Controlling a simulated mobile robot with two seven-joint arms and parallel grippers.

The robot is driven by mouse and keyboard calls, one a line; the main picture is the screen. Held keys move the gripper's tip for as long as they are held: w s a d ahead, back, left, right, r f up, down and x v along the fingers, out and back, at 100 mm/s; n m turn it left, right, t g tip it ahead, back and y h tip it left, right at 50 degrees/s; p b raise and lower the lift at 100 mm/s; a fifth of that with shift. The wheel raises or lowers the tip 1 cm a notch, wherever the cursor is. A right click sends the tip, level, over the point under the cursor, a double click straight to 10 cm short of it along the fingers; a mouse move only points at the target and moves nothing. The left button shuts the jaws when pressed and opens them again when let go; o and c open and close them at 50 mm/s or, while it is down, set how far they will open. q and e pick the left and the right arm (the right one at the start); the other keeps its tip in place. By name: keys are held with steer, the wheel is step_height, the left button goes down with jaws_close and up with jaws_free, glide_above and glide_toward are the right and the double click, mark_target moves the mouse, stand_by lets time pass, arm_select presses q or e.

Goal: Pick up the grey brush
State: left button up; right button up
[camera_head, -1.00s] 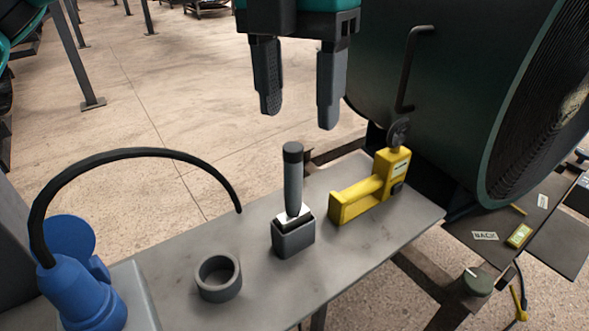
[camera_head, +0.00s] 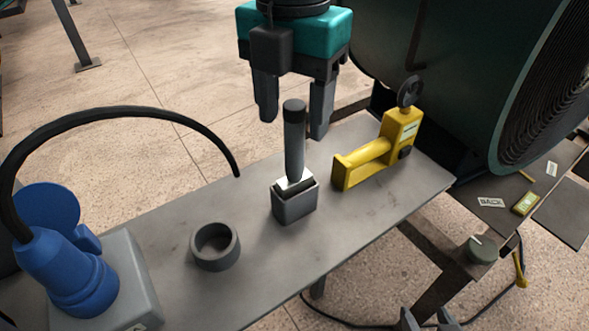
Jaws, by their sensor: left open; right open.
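The grey brush (camera_head: 295,150) stands upright, with a dark cap on its handle and a white part at its foot, above a small grey block-shaped base (camera_head: 296,206) on the bench. My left gripper (camera_head: 292,126) hangs from above, open and empty, its fingers pointing down. In the picture the brush's top shows between the two fingers, with gaps on both sides. I cannot tell whether the fingers are around the handle or behind it. My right gripper (camera_head: 429,319) shows only its fingertips at the bottom edge, open.
A yellow tool (camera_head: 366,161) lies right of the brush on the grey bench (camera_head: 245,275). A grey ring (camera_head: 215,247) and a blue connector (camera_head: 68,270) with a black curved cable (camera_head: 130,112) stand to the left. A large dark drum (camera_head: 450,80) is behind right.

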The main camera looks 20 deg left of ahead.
mark_target(294, 130)
arm_select(q)
steer(key=shift+f, duration=1.6)
steer(key=shift+c, duration=0.3)
jaws_close()
